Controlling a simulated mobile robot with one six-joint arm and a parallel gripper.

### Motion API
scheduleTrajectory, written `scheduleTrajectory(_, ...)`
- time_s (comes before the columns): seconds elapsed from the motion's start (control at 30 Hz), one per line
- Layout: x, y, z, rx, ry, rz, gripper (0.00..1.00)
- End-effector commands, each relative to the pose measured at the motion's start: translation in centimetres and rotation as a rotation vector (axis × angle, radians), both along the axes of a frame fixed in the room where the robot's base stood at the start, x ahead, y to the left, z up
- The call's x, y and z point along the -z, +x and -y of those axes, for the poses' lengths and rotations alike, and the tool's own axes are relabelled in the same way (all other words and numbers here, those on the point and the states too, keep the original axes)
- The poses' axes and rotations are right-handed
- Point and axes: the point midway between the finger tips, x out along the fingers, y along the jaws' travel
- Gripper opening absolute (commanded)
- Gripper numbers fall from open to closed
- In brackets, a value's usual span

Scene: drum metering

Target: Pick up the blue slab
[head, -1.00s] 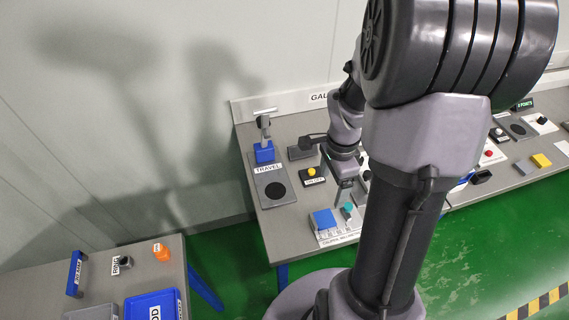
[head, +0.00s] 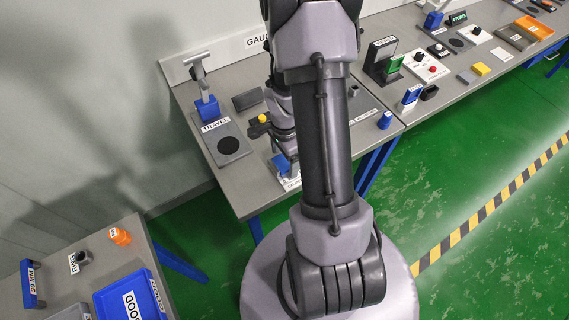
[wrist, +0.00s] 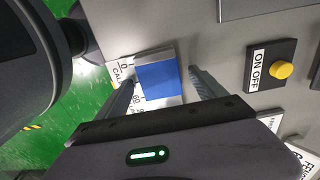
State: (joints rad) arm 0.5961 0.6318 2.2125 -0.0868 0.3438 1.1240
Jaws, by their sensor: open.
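The blue slab (wrist: 157,80) lies on a white printed plate (wrist: 121,69) with scale numbers on the grey bench. My gripper (wrist: 161,78) is open in the wrist view, with one finger to each side of the slab. I cannot tell whether the fingers reach down to the slab's height; no contact shows. In the head view the slab (head: 281,165) shows only in part, left of my arm, which hides much of the plate and the fingers.
An on/off box with a yellow button (wrist: 281,69) stands right of the slab in the wrist view. The TRAVEL plate (head: 222,140) with its blue-based stand is left in the head view. A lower table with a blue tray (head: 130,296) is at lower left.

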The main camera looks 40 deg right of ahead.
Motion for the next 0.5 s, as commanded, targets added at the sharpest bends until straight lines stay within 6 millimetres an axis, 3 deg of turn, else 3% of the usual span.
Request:
scheduleTrajectory(0.13, -0.14, 0.02, 0.00, 0.000, 0.000, 0.000, 0.78)
scheduleTrajectory(0.5, -0.16, 0.01, -0.01, 0.000, 0.000, 0.000, 0.07)
